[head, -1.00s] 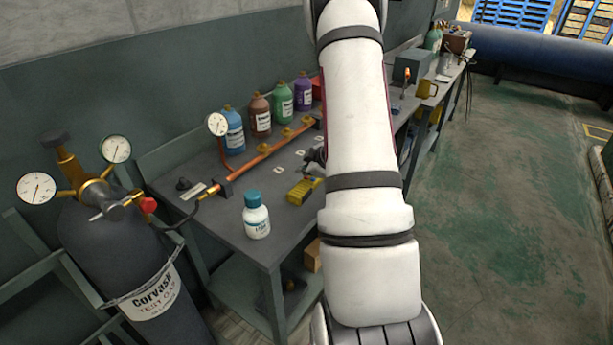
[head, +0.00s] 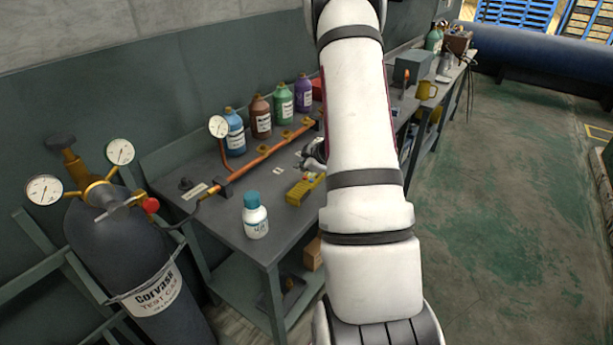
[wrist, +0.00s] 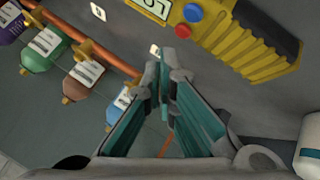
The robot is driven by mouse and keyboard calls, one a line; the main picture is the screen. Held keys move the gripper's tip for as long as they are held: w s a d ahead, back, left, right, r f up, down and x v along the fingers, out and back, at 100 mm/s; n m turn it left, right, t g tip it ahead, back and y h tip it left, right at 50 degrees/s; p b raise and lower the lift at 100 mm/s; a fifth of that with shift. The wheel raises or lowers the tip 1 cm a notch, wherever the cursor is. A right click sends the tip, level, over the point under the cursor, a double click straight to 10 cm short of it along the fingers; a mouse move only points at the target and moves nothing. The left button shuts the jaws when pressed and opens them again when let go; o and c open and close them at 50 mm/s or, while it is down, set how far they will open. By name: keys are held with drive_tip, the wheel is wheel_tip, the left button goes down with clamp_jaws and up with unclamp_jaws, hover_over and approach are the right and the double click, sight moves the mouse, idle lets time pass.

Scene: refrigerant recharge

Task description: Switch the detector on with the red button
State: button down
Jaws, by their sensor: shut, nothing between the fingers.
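The yellow detector (head: 301,190) lies on the grey bench, partly hidden by my arm in the head view. In the wrist view the detector (wrist: 240,45) is at the top right, with a ribbed dark-ended grip, a small display, a blue button (wrist: 193,12) and a red button (wrist: 182,31). My gripper (wrist: 160,72) is shut and empty. In the picture its fingertips lie just below and left of the red button; I cannot tell the height between them. In the head view my gripper (head: 311,158) shows beside the arm, behind the detector.
A white bottle with a blue cap (head: 255,216) stands near the bench's front corner. A copper pipe manifold (head: 262,157) runs along the bench, with several coloured bottles behind it. A dark gas cylinder (head: 125,250) with gauges stands at the left. Open floor is at the right.

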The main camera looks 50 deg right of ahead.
sight(303, 180)
wheel_tip(303, 180, up, 5)
drive_tip(key=p, duration=0.3)
drive_tip(key=shift+p, duration=0.35)
